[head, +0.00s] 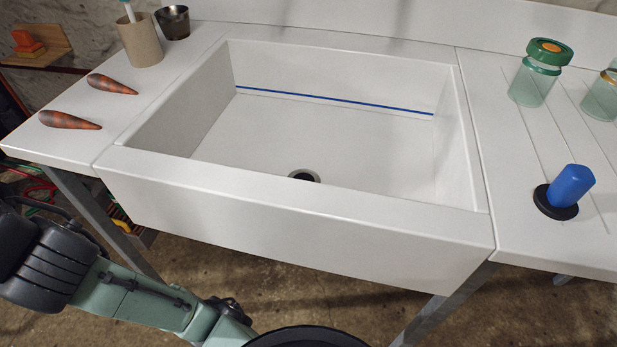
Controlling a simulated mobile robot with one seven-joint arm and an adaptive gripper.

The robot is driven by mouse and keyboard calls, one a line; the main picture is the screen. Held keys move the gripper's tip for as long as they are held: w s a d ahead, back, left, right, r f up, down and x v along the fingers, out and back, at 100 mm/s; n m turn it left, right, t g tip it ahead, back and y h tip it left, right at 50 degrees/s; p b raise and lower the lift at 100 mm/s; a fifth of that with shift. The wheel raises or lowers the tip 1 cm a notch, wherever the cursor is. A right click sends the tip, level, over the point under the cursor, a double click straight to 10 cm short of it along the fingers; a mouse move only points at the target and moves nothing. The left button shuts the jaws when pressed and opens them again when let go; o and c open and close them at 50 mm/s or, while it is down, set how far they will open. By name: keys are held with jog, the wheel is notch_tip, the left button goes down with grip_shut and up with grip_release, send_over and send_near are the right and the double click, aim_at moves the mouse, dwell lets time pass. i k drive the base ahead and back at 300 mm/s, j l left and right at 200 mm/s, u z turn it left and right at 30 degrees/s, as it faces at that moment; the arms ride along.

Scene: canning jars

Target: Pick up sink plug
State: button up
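The sink plug (571,186) stands upright on the drainboard to the right of the sink. It has a blue cylindrical grip, leaning slightly right in the picture, on a flat black round base (556,203). Nothing touches it. The white sink (300,215) is empty, with a dark drain hole (304,175) in its floor near the front. A blue line runs along the base of the back wall. My green arm shows at the bottom left, in front of the counter, well away from the plug. My gripper is not in view.
A glass jar with a green lid (536,82) stands behind the plug, with another jar (602,95) at the right edge. On the left counter are two reddish-brown carrot-like objects (70,121), a cardboard-coloured cup (140,42) and a metal cup (174,22).

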aim_at(558, 199)
jog(key=k+l, duration=0.8)
jog(key=k, duration=0.15)
jog(key=i, duration=0.5)
